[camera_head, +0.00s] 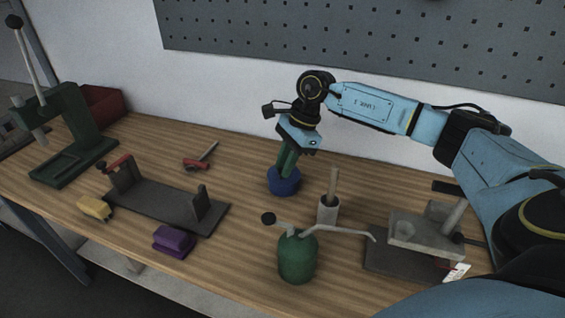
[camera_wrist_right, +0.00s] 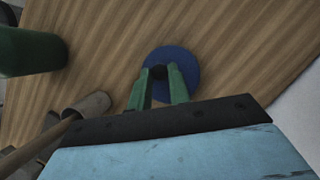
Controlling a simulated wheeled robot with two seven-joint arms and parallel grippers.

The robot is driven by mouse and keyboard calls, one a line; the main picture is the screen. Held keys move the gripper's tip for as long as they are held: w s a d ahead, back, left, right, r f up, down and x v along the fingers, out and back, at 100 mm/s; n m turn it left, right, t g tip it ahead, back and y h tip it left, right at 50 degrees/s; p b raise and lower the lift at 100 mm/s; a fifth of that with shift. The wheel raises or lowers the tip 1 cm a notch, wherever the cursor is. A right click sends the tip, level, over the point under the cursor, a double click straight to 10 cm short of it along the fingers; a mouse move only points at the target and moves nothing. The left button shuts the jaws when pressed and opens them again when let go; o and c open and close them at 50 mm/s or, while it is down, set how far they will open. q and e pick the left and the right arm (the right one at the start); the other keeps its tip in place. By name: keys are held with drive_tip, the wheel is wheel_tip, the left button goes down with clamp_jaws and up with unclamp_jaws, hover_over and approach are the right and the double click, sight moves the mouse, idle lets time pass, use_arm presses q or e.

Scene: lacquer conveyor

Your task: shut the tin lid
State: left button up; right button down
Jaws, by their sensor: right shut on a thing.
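A round blue tin (camera_head: 284,186) stands on the wooden bench, near its middle. In the right wrist view its blue lid (camera_wrist_right: 184,62) is a round disc with a small dark knob (camera_wrist_right: 158,72). My right gripper (camera_head: 283,171) comes down from above, and its green fingers are shut on the knob, as the right wrist view (camera_wrist_right: 158,76) shows. I cannot tell whether the lid sits fully down on the tin, since the fingers and the steep angle hide the seam. My left gripper is in neither view.
A grey cup with a wooden-handled tool (camera_head: 328,212) and a green canister with a spout (camera_head: 298,262) stand close by. A grey fixture (camera_head: 425,232) is at right. A dark vise-like base (camera_head: 155,205), purple block (camera_head: 173,240) and yellow block (camera_head: 95,208) lie left.

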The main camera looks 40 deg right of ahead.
drive_tip(key=c, duration=1.3)
unclamp_jaws()
drive_tip(key=shift+s, duration=0.1)
drive_tip(key=w+v, duration=0.1)
drive_tip(key=v, duration=1.2)
drive_tip(key=shift+s+r+p, duration=0.2)
drive_tip(key=shift+s+p, duration=0.15)
drive_tip(key=shift+s, duration=0.15)
